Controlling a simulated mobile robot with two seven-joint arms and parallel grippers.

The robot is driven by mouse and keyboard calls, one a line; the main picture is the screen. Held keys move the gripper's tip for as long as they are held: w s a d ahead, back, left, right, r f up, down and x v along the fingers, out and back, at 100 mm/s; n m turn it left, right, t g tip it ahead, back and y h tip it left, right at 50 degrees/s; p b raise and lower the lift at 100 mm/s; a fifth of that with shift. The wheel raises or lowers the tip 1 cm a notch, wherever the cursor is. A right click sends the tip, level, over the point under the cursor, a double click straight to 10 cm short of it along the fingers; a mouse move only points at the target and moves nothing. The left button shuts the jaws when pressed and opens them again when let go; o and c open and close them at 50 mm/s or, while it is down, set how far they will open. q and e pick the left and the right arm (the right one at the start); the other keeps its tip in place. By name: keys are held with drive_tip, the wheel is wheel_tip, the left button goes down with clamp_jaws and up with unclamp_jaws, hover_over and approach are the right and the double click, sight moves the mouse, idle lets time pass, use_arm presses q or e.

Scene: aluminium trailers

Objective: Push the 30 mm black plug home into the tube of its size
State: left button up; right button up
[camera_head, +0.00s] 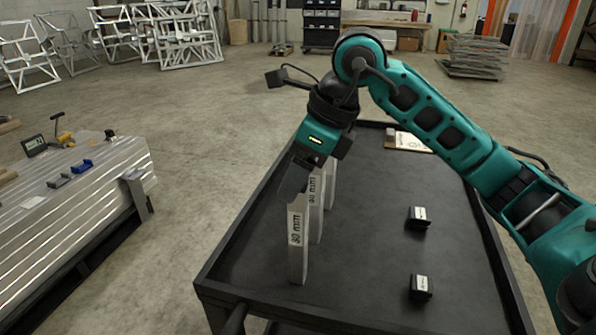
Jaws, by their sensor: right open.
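Several upright grey square tubes stand in a row on the black cart top (262,255). The front tube (297,255) has a white label with black mm lettering. A tube behind it (316,210) has a label that looks like 30 mm. My right gripper (293,188) points down at the top of the front tube, its jaws open. Its dark fingers hide the tube's mouth, so I cannot tell if a plug sits there. Two black plugs with white labels, one farther (418,224) and one nearer (420,294), lie to the right. Their sizes are too small to read. My left gripper is out of view.
A light board or paper (408,141) lies at the cart's far end. A raised rim edges the cart. An aluminium workbench (75,205) with small blue clamps and tools stands at the left. The cart top between tubes and plugs is clear.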

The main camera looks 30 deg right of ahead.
drive_tip(key=p+v, duration=0.1)
drive_tip(key=v, duration=1.2)
drive_tip(key=shift+p, duration=0.35)
